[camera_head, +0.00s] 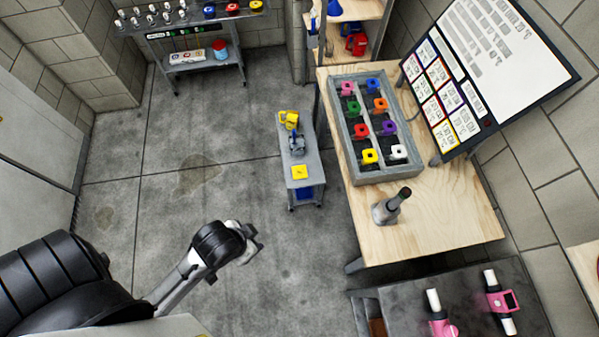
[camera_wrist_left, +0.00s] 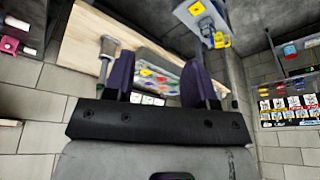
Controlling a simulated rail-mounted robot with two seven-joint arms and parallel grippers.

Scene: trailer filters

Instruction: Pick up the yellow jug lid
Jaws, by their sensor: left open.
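A flat yellow square piece (camera_head: 300,172), which looks like a lid, lies on the near end of a narrow grey cart (camera_head: 312,180). A yellow jug-like object (camera_head: 289,119) stands at the cart's far end, with a grey-blue object (camera_head: 297,143) between them. The yellow square also shows at the top of the left wrist view (camera_wrist_left: 196,9). My left gripper (camera_head: 252,243) is to the left of and nearer than the cart, well apart from it. In the left wrist view its fingers (camera_wrist_left: 156,66) are spread and nothing is between them. My right gripper is not in view.
A wooden table (camera_head: 445,215) right of the cart holds a grey tray (camera_head: 356,180) of coloured square pieces, including a yellow one (camera_head: 370,156), and a bottle-like tool (camera_head: 391,206). A dark table (camera_head: 500,318) holds pink objects. The floor left of the cart is clear.

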